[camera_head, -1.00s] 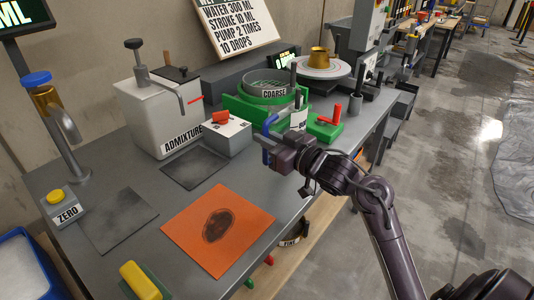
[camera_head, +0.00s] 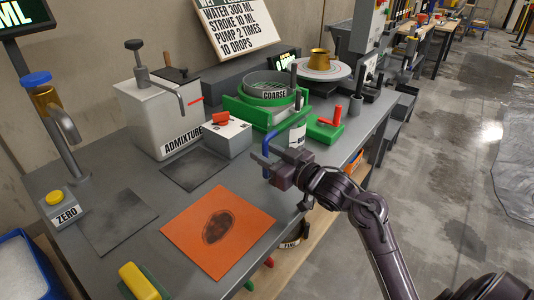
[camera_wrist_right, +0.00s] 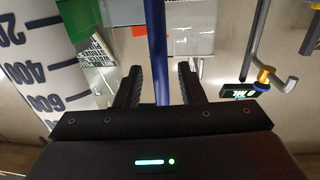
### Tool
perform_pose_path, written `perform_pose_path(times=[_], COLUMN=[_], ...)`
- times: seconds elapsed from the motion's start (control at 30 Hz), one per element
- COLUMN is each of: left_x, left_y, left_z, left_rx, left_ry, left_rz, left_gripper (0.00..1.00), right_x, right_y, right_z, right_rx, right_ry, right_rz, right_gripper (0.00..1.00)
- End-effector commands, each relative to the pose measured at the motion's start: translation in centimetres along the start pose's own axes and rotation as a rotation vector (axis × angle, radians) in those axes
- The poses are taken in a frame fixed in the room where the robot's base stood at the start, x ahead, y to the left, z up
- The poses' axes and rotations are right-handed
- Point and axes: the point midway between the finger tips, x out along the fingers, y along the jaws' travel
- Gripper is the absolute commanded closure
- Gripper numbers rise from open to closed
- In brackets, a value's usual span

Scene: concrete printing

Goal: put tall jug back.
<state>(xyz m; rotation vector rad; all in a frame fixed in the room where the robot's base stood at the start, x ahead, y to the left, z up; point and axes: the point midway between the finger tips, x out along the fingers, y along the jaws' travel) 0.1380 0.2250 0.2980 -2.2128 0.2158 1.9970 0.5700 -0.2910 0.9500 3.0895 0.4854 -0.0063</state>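The tall jug (camera_wrist_right: 38,60) shows at the left of the right wrist view as a pale wall with a dark blue scale. A blue upright bar (camera_wrist_right: 157,45), which looks like its handle, stands between my right fingertips with space on both sides. In the head view, blue parts (camera_head: 267,143) show beside the fingertips at the bench's front edge; the jug's body is hard to make out there. My right gripper (camera_head: 276,162) is open; its two spread fingers also show in the right wrist view (camera_wrist_right: 160,85). My left gripper is out of view.
The grey bench (camera_head: 150,195) holds an orange mat (camera_head: 245,240), a white admixture box (camera_head: 155,115), a green sieve stand (camera_head: 240,108) and a green tray with a red handle (camera_head: 325,128). A tap (camera_head: 65,135) stands at the left. Open floor lies to the right.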

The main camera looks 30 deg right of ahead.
Motion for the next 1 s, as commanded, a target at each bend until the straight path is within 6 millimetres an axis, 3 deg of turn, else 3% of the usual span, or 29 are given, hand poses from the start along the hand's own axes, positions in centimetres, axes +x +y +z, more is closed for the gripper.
perform_pose_path(times=[0.17, 0.27, 0.7, 1.0], left_x=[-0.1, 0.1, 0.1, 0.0], left_y=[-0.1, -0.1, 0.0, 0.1], left_z=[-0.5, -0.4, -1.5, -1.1], left_rx=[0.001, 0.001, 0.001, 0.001], left_ry=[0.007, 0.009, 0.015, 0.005], left_rz=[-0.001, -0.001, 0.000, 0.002], left_gripper=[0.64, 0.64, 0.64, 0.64], right_x=[0.0, -1.0, -9.8, -12.0], right_y=[0.0, 0.1, 0.0, 0.0], right_z=[-0.4, -0.2, -0.2, -0.3], right_rx=[-0.001, -0.002, 0.000, 0.000], right_ry=[0.001, -0.001, -0.003, -0.001], right_rz=[0.000, 0.001, 0.002, -0.001], right_gripper=[0.65, 0.65, 0.65, 0.65])
